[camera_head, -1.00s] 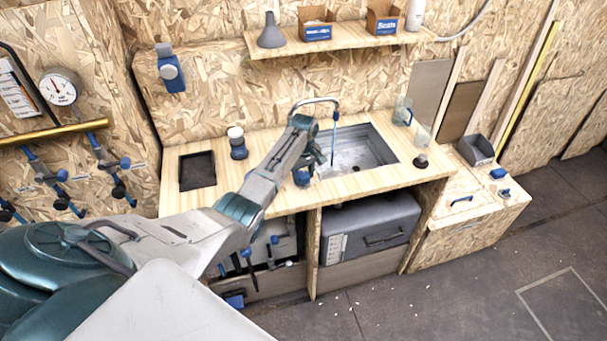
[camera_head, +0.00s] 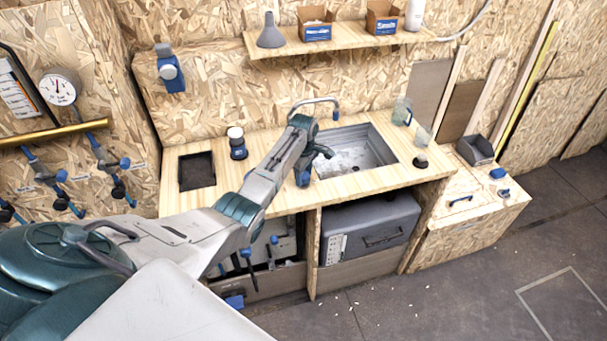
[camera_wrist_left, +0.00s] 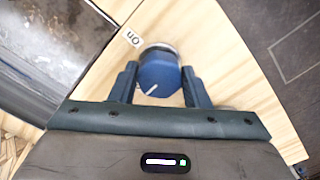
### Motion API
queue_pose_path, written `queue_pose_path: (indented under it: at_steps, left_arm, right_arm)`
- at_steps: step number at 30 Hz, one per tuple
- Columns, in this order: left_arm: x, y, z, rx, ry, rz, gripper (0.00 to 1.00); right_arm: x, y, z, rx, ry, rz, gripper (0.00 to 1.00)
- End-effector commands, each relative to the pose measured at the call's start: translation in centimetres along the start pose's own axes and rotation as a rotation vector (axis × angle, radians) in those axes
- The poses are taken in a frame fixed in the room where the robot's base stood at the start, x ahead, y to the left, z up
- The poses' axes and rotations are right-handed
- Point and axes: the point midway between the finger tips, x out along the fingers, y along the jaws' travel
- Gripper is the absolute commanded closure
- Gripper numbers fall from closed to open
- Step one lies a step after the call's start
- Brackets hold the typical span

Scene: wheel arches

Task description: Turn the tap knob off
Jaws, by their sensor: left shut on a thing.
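The tap knob (camera_wrist_left: 158,66) is a round blue knob with a white line, on the wooden counter in front of the sink. In the left wrist view its line slants toward the lower left, while an "On" label (camera_wrist_left: 132,38) lies at its upper left. My left gripper (camera_wrist_left: 159,82) is shut on the knob, one finger on each side. In the head view my left arm reaches over the counter and largely hides the knob. The tap spout (camera_head: 320,100) arches over the sink (camera_head: 352,155), with no water stream visible. My right gripper is out of view.
A shelf (camera_head: 345,38) with boxes and a funnel hangs above the counter. A dark tray (camera_head: 197,171) and a small container (camera_head: 237,143) stand left of my arm. Clear cups (camera_head: 402,110) stand right of the sink. The floor at right is open.

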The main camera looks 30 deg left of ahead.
Motion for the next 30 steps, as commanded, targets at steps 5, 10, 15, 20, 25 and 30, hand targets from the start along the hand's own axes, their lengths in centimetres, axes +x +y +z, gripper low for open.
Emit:
queue_pose_path:
  at_steps: [5, 10, 15, 20, 25, 30]
  left_arm:
    - [-0.1, 0.1, -0.1, -0.002, 0.001, 0.003, 0.8]
    - [-0.1, 0.1, 0.0, -0.001, 0.0, 0.002, 0.36]
    - [-0.1, 0.0, 0.0, 0.0, 0.0, 0.001, 0.36]
    - [-0.3, 0.1, 0.0, 0.0, 0.0, 0.002, 0.36]
    - [-2.2, 0.1, -0.1, 0.0, 0.002, 0.005, 0.36]
    - [-5.6, 0.1, 0.0, 0.0, 0.002, 0.006, 0.36]
  right_arm:
    - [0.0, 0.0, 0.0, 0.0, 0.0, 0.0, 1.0]
    - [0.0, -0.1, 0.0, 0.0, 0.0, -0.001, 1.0]
    - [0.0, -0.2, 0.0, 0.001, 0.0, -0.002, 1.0]
    - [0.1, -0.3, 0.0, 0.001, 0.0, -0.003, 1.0]
    - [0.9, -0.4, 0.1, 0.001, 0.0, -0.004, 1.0]
    - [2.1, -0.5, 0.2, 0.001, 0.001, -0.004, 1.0]
